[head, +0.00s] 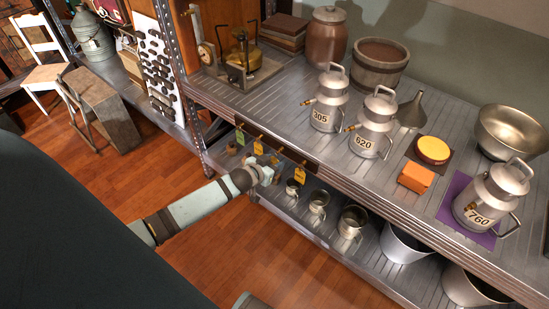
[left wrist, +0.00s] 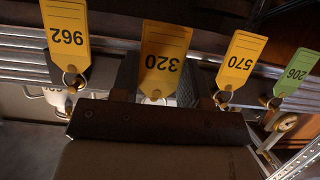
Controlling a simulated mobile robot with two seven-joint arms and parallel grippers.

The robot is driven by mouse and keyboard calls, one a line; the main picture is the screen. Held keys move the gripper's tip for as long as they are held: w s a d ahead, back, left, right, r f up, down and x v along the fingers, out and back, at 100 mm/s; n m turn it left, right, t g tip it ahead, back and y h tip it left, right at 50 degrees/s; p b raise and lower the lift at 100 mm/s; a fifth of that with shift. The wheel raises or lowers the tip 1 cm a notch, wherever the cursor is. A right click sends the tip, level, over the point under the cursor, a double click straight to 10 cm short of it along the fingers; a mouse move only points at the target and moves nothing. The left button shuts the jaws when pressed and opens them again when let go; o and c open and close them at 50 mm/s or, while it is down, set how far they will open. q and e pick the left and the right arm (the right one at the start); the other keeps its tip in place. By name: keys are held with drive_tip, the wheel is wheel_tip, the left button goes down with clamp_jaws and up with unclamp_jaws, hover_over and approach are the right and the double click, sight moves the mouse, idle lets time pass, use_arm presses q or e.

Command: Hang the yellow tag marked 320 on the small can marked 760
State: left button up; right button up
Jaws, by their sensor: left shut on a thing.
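The yellow tag marked 320 (left wrist: 162,60) shows upside down in the left wrist view, with a metal ring at its end. My left gripper (head: 266,172) is shut on this tag at the shelf's front edge, with the fingers on either side of it. In the head view the gripper mostly hides the tag. The small can marked 760 (head: 481,197) is a grey metal milk can with a lid and side handle. It stands upright on a purple mat (head: 457,185) at the right of the upper shelf, well apart from my gripper. My right gripper is not in view.
Tag 962 (head: 300,174), tag 570 (left wrist: 241,62) and green tag 206 (left wrist: 296,72) hang beside 320. Metal cups stand below.

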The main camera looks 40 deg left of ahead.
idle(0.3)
use_arm(q)
drive_tip(key=p+v, duration=0.2)
drive_tip(key=v, duration=0.1)
drive_tip(key=shift+p, duration=0.4)
drive_tip(key=shift+s+f, duration=0.1)
drive_tip(key=shift+s, duration=0.3)
idle(0.6)
